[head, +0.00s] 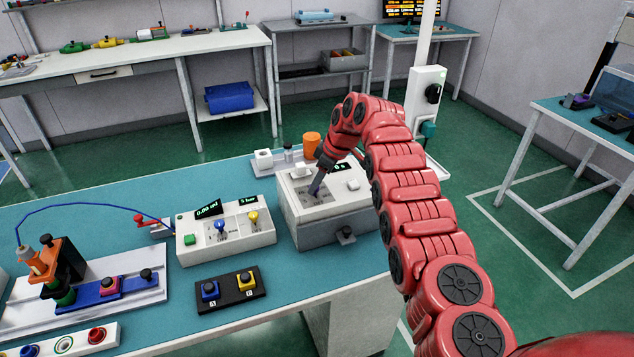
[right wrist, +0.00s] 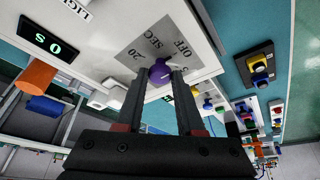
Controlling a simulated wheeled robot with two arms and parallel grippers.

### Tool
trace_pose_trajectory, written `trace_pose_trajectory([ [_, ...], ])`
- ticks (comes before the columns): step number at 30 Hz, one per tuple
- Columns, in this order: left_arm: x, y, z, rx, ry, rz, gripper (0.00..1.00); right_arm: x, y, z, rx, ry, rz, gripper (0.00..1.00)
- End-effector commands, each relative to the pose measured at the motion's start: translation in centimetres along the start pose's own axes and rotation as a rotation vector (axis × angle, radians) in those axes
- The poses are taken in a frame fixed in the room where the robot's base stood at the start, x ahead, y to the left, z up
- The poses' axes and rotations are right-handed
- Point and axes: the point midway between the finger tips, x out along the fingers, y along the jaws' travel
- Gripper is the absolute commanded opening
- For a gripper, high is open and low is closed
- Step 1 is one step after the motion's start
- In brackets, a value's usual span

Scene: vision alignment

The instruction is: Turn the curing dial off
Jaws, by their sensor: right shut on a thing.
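The curing dial is a small purple knob (right wrist: 160,71) on a grey plate marked 20, SEC, 5 and OFF, seen in the right wrist view. It sits on the top of a white and grey box (head: 335,228) on the teal table. A dark display (right wrist: 48,38) on the box reads 0 s. My right gripper (right wrist: 160,77) is shut on the knob, one finger on each side. In the head view the right gripper (head: 316,187) reaches down onto the box top and largely hides the dial. My left gripper is not in view.
A white control box (head: 224,234) with blue and yellow knobs stands left of the dial box. A black pad (head: 230,292) with two buttons lies in front. An orange cylinder (head: 312,144) stands behind the dial box. A fixture on a metal plate (head: 135,277) is at the left.

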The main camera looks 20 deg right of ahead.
Motion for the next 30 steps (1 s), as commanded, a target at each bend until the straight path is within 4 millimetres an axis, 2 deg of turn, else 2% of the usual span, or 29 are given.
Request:
trace_pose_trajectory([
  [8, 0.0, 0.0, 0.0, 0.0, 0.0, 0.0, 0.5, 0.0, 0.0, 0.0, -0.001, -0.001, -0.001, 0.0],
  [9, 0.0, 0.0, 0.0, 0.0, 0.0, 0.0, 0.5, 0.1, 0.0, 0.0, -0.001, -0.001, -0.001, 0.39],
  [14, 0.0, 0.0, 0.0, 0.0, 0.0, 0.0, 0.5, 0.1, 0.0, 0.0, 0.0, -0.001, 0.0, 0.67],
  [24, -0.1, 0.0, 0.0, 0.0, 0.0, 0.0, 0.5, -0.2, 0.1, 0.0, 0.001, 0.001, 0.001, 0.67],
  [26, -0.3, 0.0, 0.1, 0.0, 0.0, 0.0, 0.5, -0.7, 0.1, 0.0, 0.001, 0.002, 0.004, 0.67],
  [30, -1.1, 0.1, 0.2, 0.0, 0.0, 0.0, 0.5, -3.0, 0.2, 0.2, 0.001, 0.004, 0.008, 0.67],
])
